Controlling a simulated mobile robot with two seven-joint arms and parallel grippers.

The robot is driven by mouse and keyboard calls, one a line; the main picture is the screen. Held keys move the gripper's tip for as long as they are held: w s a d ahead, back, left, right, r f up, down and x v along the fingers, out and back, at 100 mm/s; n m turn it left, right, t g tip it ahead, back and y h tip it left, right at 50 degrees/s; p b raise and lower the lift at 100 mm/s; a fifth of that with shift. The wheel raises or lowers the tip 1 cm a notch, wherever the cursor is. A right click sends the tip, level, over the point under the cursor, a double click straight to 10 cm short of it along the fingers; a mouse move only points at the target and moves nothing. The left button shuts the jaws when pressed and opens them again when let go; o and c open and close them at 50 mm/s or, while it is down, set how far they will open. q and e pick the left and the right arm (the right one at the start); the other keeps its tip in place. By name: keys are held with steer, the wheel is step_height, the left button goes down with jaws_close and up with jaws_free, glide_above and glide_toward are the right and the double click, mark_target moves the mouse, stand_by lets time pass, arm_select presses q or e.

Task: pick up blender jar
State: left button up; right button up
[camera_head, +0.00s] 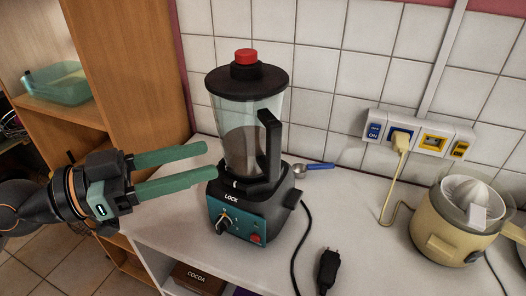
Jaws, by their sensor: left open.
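The blender jar (239,135) is clear with a black handle (269,146) on its right side. It stands upright on the blender base (240,219), which is black and teal with a dial and the word LOCK. A black lid (247,83) with a red cap (246,57) covers the jar. My left gripper (211,160) comes in from the left with two green fingers pointing at the jar's lower left side. It is open, with nothing between the fingers. Whether the fingertips touch the blender is hard to tell. My right gripper is not in view.
A yellow citrus juicer (455,225) stands at the right of the white counter (350,230). A blue-handled spoon (314,166) lies behind the blender. A black plug (327,268) lies in front. A wooden shelf (128,60) stands at left; a tiled wall (340,60) is behind.

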mark_target(267, 141)
arm_select(q)
steer(key=p+x, duration=0.1)
steer(key=x, duration=0.1)
steer(key=p+x, duration=0.1)
steer(key=p, duration=0.1)
steer(key=p+x, duration=0.2)
steer(key=shift+w+d+r, duration=0.15)
steer(key=shift+d+r, duration=0.1)
steer(key=shift+d, duration=0.1)
steer(key=shift+w+d+f+p, duration=0.2)
steer(key=shift+w+d+p, duration=0.15)
steer(key=shift+d, duration=0.3)
steer(key=p+x, duration=0.2)
steer(key=x, duration=0.2)
steer(key=shift+w+d+r, duration=0.1)
steer(key=shift+r, duration=0.05)
steer(key=shift+w+d+p, duration=0.2)
steer(key=shift+d+p, duration=0.15)
steer(key=shift+c, duration=0.2)
jaws_close()
